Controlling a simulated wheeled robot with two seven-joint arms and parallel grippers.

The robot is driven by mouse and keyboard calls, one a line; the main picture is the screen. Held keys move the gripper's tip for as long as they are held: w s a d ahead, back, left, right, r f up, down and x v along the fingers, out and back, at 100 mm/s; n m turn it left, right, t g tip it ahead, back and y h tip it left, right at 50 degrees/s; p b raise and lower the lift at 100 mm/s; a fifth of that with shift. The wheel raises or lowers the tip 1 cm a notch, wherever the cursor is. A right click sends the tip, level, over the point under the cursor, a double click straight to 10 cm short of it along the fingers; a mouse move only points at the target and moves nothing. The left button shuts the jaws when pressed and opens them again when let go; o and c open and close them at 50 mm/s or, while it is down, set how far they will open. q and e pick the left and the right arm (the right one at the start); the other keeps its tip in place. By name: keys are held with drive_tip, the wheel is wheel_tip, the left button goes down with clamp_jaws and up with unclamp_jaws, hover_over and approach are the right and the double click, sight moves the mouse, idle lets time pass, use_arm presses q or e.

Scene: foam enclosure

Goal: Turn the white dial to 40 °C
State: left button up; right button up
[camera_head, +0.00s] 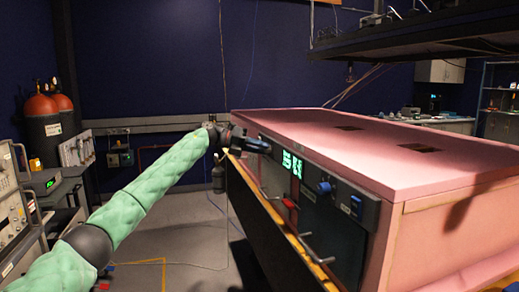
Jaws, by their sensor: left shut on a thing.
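My left gripper (258,146) reaches in from the left to the upper left end of the control strip on the pink foam enclosure (345,150). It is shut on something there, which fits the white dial. The dial itself is hidden by the gripper, so its pointer and scale cannot be seen. A lit green display (292,163) with large digits sits just right of the gripper; I cannot read it for sure. My right gripper is not in view.
A blue knob (325,187) and another blue part (356,205) sit further right on the strip. A red part (291,204) and metal door handles (313,250) stick out below. Red-topped cylinders (42,120) stand at the left. The floor ahead of the enclosure is mostly clear.

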use_arm(q)
drive_tip(key=shift+f, duration=0.25)
drive_tip(key=o, duration=1)
drive_tip(key=shift+r, duration=0.1)
drive_tip(key=shift+r, duration=0.1)
drive_tip(key=v, duration=0.7)
drive_tip(key=shift+a+b, duration=0.3)
